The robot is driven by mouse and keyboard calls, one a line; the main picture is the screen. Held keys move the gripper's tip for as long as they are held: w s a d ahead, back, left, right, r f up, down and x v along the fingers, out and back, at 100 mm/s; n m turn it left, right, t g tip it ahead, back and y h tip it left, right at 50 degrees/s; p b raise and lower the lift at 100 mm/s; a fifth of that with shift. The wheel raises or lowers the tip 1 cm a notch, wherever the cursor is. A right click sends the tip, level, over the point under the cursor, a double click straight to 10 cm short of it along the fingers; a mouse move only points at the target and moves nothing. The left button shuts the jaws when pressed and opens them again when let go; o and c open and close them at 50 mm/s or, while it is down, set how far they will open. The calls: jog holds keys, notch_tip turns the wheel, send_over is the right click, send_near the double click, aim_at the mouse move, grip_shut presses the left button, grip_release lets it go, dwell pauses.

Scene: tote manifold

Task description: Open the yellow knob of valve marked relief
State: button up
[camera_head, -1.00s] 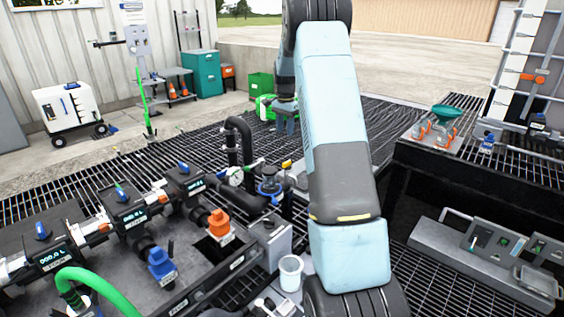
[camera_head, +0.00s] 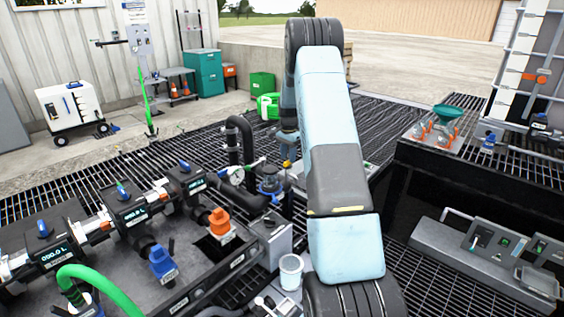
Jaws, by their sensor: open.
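A small yellow knob (camera_head: 287,163) shows at the pipework in the middle, just left of my arm. I cannot read a relief marking on it at this size. My gripper (camera_head: 290,150) is open and points down, right above the yellow knob. My arm partly hides it, and I cannot tell whether the fingers touch the knob or stand around it. A round white gauge (camera_head: 236,175) stands further left.
A black bent pipe (camera_head: 239,135) rises left of my gripper. Blue-knobbed valves with displays (camera_head: 133,213), an orange cap (camera_head: 219,221) and a blue cap (camera_head: 162,262) fill the left bench. A white cup (camera_head: 291,270) stands in front. A grey control panel (camera_head: 487,250) lies right.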

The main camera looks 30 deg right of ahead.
aim_at(288, 164)
jog(key=shift+f, duration=1.2)
grip_shut()
